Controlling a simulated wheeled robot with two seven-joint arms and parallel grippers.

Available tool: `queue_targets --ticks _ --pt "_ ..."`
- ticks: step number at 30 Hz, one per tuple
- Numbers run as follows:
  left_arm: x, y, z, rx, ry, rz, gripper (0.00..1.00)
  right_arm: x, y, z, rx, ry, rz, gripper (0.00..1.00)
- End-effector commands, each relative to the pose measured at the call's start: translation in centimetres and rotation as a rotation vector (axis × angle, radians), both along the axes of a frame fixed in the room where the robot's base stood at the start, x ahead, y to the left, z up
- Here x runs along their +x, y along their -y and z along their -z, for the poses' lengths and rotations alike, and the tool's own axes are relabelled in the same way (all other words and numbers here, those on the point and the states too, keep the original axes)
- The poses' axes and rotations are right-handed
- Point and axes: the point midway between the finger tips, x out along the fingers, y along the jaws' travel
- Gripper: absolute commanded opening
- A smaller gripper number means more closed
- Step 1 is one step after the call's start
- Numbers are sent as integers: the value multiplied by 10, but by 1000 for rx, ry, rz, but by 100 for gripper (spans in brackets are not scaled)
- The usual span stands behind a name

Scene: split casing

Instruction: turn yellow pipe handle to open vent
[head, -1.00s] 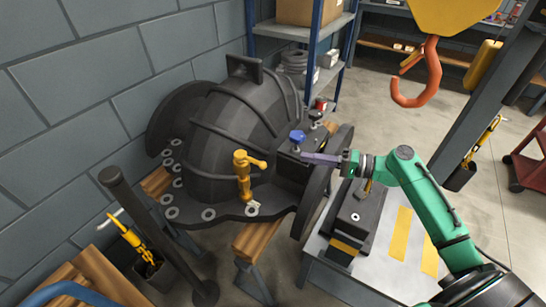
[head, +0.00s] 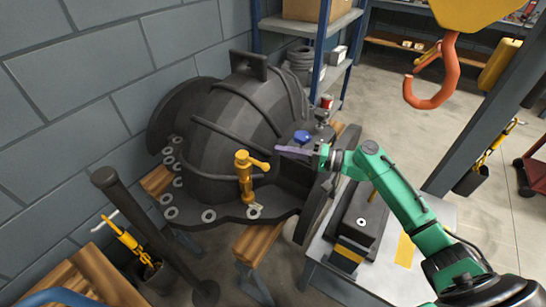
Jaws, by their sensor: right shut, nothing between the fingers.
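The yellow pipe (head: 245,178) stands upright on the flange of the dark split casing (head: 228,130). Its short yellow handle (head: 261,165) points to the right. My right gripper (head: 281,149) comes in from the right on a green arm. Its purple-grey fingers are shut and empty. In the picture they lie just above and to the right of the handle's end, with a small gap. A blue knob (head: 301,137) sits just behind the fingers. My left gripper is not in view.
A grey bench (head: 333,264) with a dark block (head: 360,222) stands at the right of the casing. An orange hook (head: 430,90) hangs at the upper right. A dark post (head: 150,230) stands at the front left. Blue shelving (head: 322,50) is behind.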

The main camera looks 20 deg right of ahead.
Motion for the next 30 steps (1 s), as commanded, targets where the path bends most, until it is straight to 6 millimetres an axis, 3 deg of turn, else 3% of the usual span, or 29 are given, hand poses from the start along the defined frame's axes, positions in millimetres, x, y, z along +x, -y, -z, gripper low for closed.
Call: queue_targets --ticks 2,9,30 --pt "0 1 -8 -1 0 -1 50 9 -14 -3 -1 1 -2 0" --pt "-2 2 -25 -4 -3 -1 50 -16 -38 6 -1 -2 -1 0" --pt "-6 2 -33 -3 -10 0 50 -19 -50 7 0 0 36 0"
